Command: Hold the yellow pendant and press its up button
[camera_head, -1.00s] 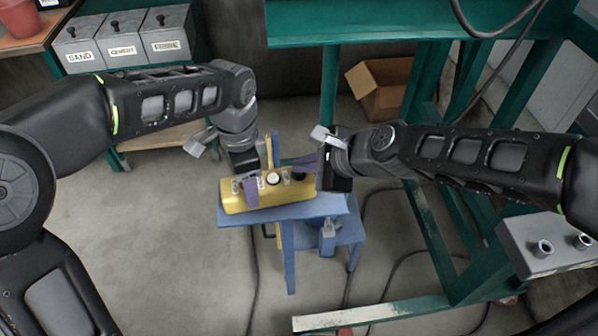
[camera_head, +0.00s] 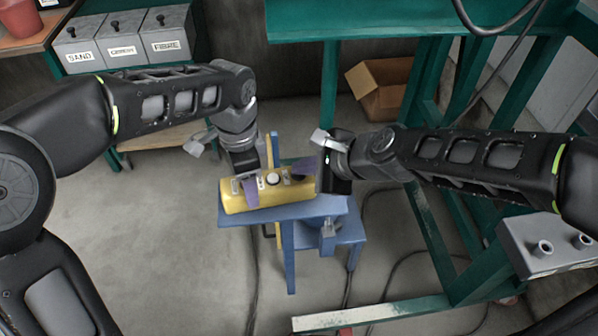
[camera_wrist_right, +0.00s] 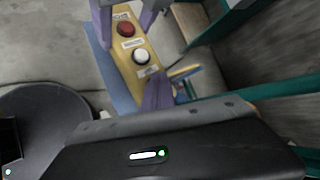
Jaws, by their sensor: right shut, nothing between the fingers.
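The yellow pendant (camera_head: 238,204) lies along the blue stand's top in the head view. Its face shows a white button (camera_head: 273,179), and the right wrist view shows a red button (camera_wrist_right: 126,29) and a white button (camera_wrist_right: 140,56). My left gripper (camera_head: 251,188) has purple fingers on both sides of the pendant's left part and looks shut on it. My right gripper (camera_head: 305,167) is shut and empty, its purple fingertips over the pendant's right end; they also show in the right wrist view (camera_wrist_right: 158,92). I cannot tell whether they touch it. The fingers hide part of that end.
The blue stand (camera_head: 289,265) is on the concrete floor. A green steel frame (camera_head: 450,235) is at the right, with a grey box (camera_head: 540,240) near it. A cardboard box (camera_head: 380,85) and labelled grey bins (camera_head: 120,40) are behind. Cables run over the floor.

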